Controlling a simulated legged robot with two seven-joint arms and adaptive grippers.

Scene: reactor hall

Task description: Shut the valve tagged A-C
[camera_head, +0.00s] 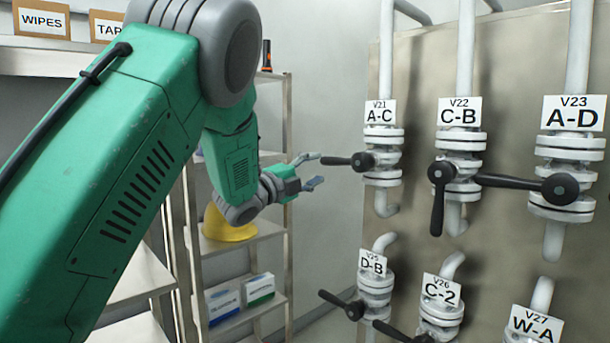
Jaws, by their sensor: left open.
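The valve tagged A-C (384,172), with V21 above the letters on its tag (380,111), is a white flanged valve at the top left of the pipe panel. Its black lever (340,160) lies about level and points left, across the line of the upright pipe. My left gripper (314,170) is open and empty, at the free end of this lever. Its upper fingertip shows close to the lever tip; I cannot tell whether they touch. My right gripper is not in view.
Valve C-B (461,165) has its lever down; valve A-D (566,170) has its lever level, reaching left. Valves D-B (376,290), C-2 (440,318) and W-A (535,325) sit below. A shelf rack (288,200) with a yellow item (228,225) stands behind my left arm.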

